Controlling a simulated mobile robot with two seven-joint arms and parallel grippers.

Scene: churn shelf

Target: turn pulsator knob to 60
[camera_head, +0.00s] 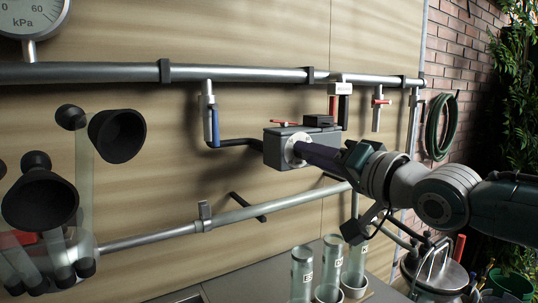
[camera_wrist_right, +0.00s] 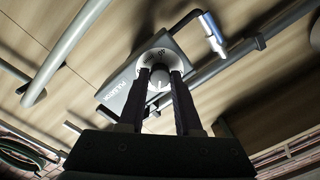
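The pulsator (camera_head: 283,148) is a grey box on the wall, under the upper pipe, with a small red lever on top. Its round white dial and knob (camera_wrist_right: 158,76) face my right gripper (camera_wrist_right: 159,82). In the wrist view the two dark fingers stand on either side of the knob and appear to touch it. In the head view the right gripper (camera_head: 305,151) reaches in from the right, its tips at the dial. My left gripper is not in view.
A metal pipe (camera_head: 250,74) runs above the pulsator, another (camera_head: 270,207) below it. Black teat cups (camera_head: 117,136) hang at the left. Glass jars (camera_head: 302,270) stand below. A kPa gauge (camera_head: 28,15) is at top left, a milk can (camera_head: 440,272) at lower right.

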